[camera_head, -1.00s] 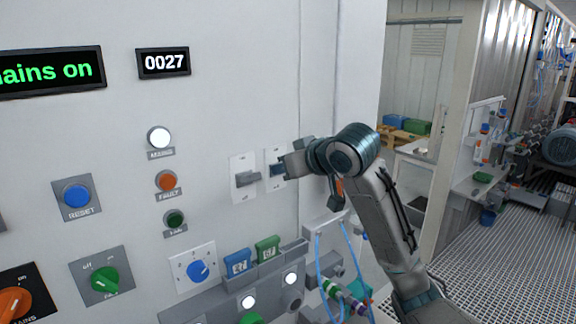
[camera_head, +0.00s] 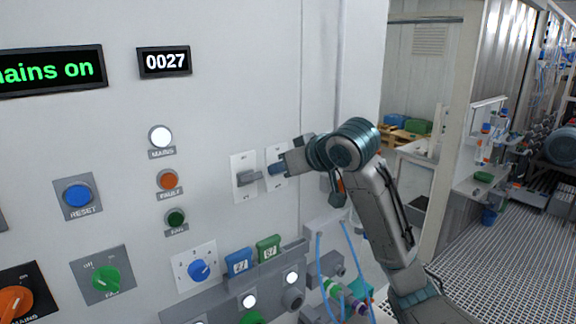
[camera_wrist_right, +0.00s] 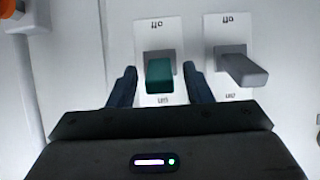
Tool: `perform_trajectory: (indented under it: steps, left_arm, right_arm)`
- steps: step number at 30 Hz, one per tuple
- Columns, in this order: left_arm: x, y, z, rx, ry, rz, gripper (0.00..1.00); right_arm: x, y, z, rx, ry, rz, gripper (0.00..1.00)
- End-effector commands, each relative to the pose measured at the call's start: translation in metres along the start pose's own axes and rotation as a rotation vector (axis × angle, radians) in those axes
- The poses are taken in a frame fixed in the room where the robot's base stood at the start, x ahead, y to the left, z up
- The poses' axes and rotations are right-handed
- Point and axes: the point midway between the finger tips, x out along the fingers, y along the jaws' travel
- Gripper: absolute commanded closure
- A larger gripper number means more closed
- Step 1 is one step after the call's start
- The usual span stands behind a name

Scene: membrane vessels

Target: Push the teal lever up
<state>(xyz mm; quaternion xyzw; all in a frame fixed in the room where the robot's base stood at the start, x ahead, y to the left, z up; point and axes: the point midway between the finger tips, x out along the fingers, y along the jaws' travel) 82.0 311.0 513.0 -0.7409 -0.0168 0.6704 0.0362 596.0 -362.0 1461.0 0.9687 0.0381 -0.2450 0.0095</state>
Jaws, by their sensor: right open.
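The teal lever (camera_wrist_right: 160,76) stands out from a white plate (camera_wrist_right: 154,35) in the right wrist view, which shows the panel's lettering upside down. My right gripper (camera_wrist_right: 158,70) is open, with one dark blue finger on each side of the lever. Narrow gaps seem to show between the fingers and the lever; I cannot tell whether either touches. In the head view my right gripper (camera_head: 279,169) is at the right-hand plate (camera_head: 275,154) and largely covers its lever. My left gripper is not in view.
A grey lever (camera_head: 248,178) on its own plate is close on the left in the head view; it also shows on the right in the wrist view (camera_wrist_right: 242,70). Lamps, knobs and a reset button (camera_head: 77,195) lie further left. Blue hoses (camera_head: 319,263) hang below.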

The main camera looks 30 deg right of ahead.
Motion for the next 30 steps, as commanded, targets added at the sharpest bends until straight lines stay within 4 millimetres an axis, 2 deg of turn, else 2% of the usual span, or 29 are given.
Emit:
perform_trajectory:
  steps: [5,12,18,24,30]
  left_arm:
    - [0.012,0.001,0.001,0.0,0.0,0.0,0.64]
    - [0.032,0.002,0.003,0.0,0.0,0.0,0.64]
    - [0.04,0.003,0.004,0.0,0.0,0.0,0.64]
    - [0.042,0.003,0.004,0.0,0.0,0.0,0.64]
    - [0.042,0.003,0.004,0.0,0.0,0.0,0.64]
  right_arm:
    - [-0.018,0.001,0.002,-0.004,0.006,0.002,0.55]
    - [-0.067,0.001,0.002,-0.004,0.007,0.004,0.55]
    - [-0.095,0.0,0.001,-0.001,0.004,0.002,0.55]
    - [-0.106,0.0,0.0,-0.001,0.001,0.001,0.55]
    - [-0.107,0.0,0.0,-0.001,0.0,0.0,0.55]
